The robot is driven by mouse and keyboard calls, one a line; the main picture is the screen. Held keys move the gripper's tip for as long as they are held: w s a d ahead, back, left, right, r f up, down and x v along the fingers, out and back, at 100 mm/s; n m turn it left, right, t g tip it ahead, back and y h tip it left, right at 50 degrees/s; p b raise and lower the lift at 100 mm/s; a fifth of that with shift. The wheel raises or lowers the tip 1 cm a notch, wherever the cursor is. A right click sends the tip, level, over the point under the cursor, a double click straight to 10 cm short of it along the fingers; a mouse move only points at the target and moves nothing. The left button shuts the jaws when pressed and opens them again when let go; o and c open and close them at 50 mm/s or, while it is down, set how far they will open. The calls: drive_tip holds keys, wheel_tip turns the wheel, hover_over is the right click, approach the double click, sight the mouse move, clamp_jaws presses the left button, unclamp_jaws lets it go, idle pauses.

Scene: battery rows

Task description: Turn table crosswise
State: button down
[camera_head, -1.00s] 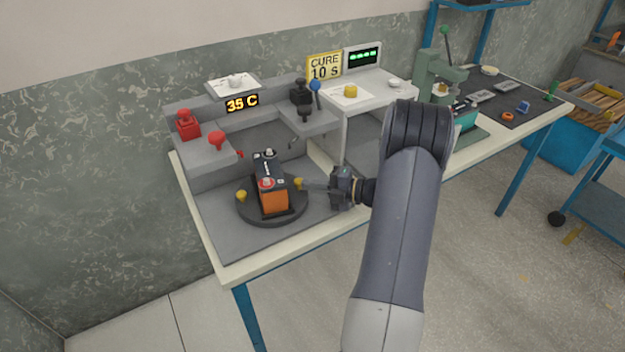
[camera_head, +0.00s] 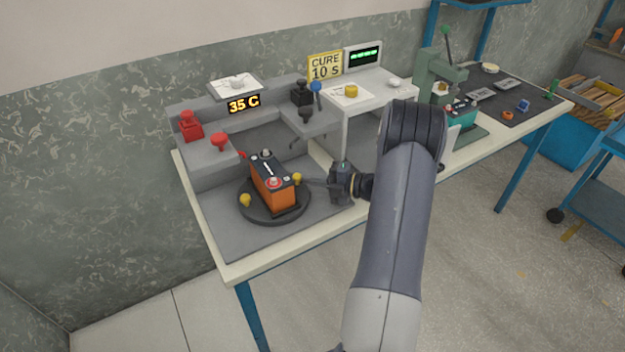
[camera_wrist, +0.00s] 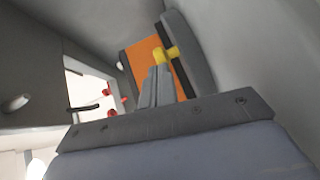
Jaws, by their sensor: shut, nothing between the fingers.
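The turntable (camera_head: 256,211) is a dark round disc on the grey bench plate, with a yellow peg (camera_head: 245,200) at its left and another yellow peg (camera_head: 297,178) at its right. An orange battery (camera_head: 282,196) with a dark top sits on it, lying diagonally from upper left to lower right. My gripper (camera_head: 308,182) is shut and empty, its tips at the right peg. In the wrist view the fingers (camera_wrist: 158,86) reach just below the yellow peg (camera_wrist: 165,54), with the orange battery (camera_wrist: 139,58) behind. Whether they touch the peg is hard to tell.
A grey fixture with red clamps (camera_head: 189,126) and a "35 C" display (camera_head: 244,104) stands behind the turntable. A black-headed post (camera_head: 302,93) and a white-topped stand (camera_head: 362,95) rise at its right. The plate's front left is clear.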

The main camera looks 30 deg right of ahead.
wheel_tip(320, 180, up, 10)
idle(0.6)
wheel_tip(320, 180, down, 10)
drive_tip(key=shift+f, duration=0.1)
drive_tip(key=shift+s, duration=0.15)
idle(0.5)
